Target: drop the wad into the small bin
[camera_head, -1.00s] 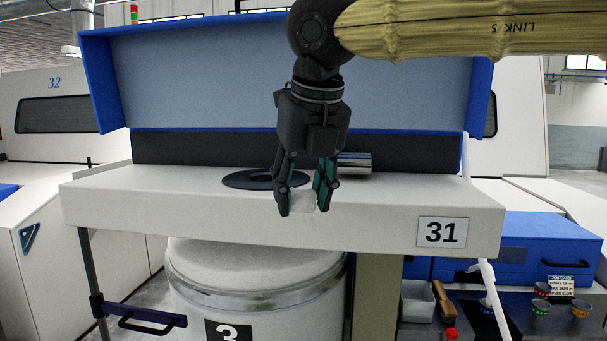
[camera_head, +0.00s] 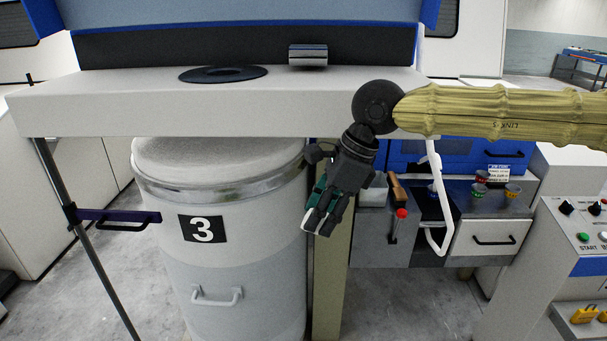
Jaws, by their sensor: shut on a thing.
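My gripper (camera_head: 320,218) hangs tilted down and to the left in front of the machine, below its shelf. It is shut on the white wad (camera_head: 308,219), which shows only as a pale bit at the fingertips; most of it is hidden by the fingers. The small bin (camera_head: 374,194) is a pale open box on the side bench, just right of my gripper and partly covered by it. The wad is to the left of the bin and lower in the picture, not over it.
A big can marked 3 (camera_head: 228,290) stands left of my gripper under the white shelf (camera_head: 120,110). A wooden-handled brush (camera_head: 398,190) and red knob (camera_head: 402,213) are right of the bin. Several coloured pots (camera_head: 481,189) stand further right. A white bent tube (camera_head: 436,180) rises nearby.

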